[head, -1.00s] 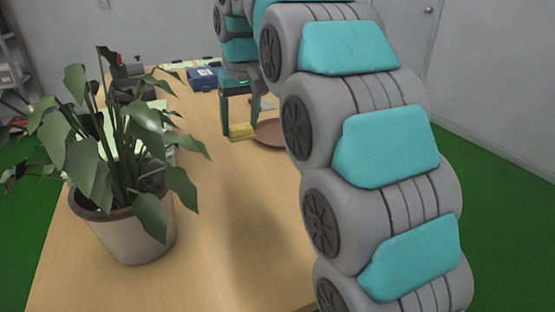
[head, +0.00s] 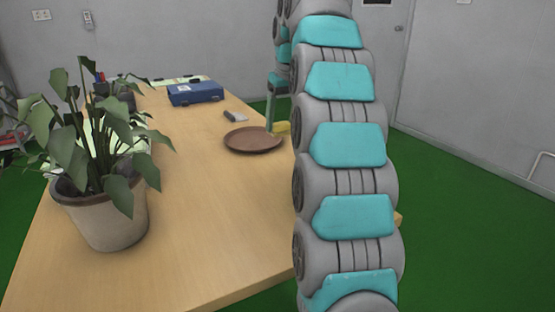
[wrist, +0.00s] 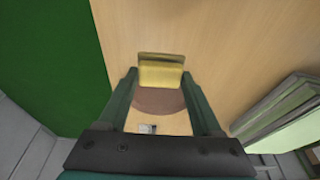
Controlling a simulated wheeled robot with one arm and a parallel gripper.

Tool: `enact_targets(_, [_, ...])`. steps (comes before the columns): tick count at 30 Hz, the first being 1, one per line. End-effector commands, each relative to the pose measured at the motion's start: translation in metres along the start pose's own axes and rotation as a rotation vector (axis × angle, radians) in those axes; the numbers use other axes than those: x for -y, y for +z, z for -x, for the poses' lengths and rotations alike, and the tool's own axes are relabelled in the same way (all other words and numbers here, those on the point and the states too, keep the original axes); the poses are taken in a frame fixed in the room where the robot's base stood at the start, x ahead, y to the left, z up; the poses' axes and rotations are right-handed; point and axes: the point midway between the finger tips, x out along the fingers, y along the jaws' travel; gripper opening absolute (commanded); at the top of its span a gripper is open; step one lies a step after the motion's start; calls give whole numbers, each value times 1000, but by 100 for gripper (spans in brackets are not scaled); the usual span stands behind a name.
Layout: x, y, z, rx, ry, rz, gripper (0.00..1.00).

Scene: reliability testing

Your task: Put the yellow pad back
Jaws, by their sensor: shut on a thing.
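The yellow pad (head: 282,128) shows in the head view just right of the round brown plate (head: 253,140), near the table's right edge, partly hidden by my arm. In the wrist view the pad (wrist: 161,72) sits between the two green fingers of my gripper (wrist: 160,75), which is shut on it. The plate (wrist: 158,101) shows behind the pad there. One green finger of my gripper (head: 272,112) shows in the head view, and the rest is behind my arm. I cannot tell how high the pad is above the table.
A potted plant (head: 108,215) stands at the front left of the wooden table (head: 205,215). A blue box (head: 195,93) and a small dark-and-white item (head: 235,117) lie farther back. The middle of the table is clear. Green floor (head: 460,220) lies beyond the right edge.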

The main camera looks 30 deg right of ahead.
Motion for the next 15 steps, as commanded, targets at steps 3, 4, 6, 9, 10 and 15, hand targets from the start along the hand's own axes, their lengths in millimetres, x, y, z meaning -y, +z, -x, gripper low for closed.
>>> enact_targets(3, [0, 5, -16, -2, 1, 0, 14])
enact_targets(4, [0, 6, -17, -1, 0, 0, 14])
enact_targets(6, [1, 8, -26, 3, -1, 0, 14])
enact_targets(9, [1, 11, -37, 2, -1, 0, 14])
enact_targets(10, [1, 12, -40, 4, -2, 0, 14])
enact_targets(15, [0, 12, -48, -3, 1, 1, 14])
